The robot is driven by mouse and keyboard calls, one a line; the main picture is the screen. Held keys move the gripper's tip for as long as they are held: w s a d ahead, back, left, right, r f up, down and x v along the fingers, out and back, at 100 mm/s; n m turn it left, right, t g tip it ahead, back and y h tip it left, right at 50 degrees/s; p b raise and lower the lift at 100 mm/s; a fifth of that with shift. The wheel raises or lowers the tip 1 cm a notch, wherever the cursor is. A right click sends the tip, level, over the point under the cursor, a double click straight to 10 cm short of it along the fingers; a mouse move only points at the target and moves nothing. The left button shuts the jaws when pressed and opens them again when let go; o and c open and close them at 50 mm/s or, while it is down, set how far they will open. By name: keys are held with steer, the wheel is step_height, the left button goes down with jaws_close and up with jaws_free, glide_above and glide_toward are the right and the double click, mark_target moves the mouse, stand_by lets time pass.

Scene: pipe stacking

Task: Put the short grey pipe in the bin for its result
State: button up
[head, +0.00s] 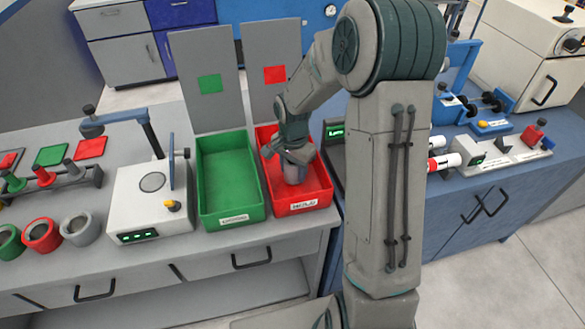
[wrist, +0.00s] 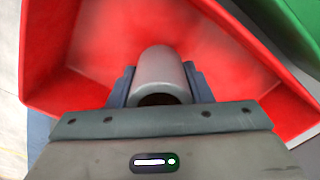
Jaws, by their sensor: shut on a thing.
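The short grey pipe (wrist: 161,68) is between the two fingers of my gripper (wrist: 160,88) in the wrist view. My gripper is shut on it. In the head view my gripper (head: 294,165) points down into the red bin (head: 318,197), and the pipe (head: 294,176) shows below it. The red bin's inner wall (wrist: 60,85) surrounds the pipe in the wrist view. I cannot tell whether the pipe touches the bin floor. The green bin (head: 232,205) stands just left of the red bin.
Grey panels with a green square (head: 210,83) and a red square (head: 275,75) stand behind the bins. A white test device (head: 150,200) sits left of the green bin. Several short pipes, including a grey one (head: 80,230), are at the far left. My arm hides part of the right side.

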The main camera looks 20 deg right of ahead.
steer(key=shift+f+b, duration=0.55)
steer(key=shift+f, duration=0.05)
steer(key=o, duration=1.2)
step_height(320, 180, up, 14)
steer(key=shift+f, duration=0.1)
steer(key=s+r+n+t, duration=0.1)
steer(key=s+n, duration=0.2)
steer(key=s, duration=0.4)
steer(key=s+r+n+t, duration=0.1)
steer(key=s+n, duration=0.3)
steer(key=s, duration=0.2)
steer(key=s+r+n+p, duration=0.1)
steer(key=s+n, duration=0.2)
steer(key=s, duration=0.4)
steer(key=shift+s+a+r+t, duration=0.1)
steer(key=shift+s+r+t, duration=0.2)
steer(key=shift+r+t, duration=0.1)
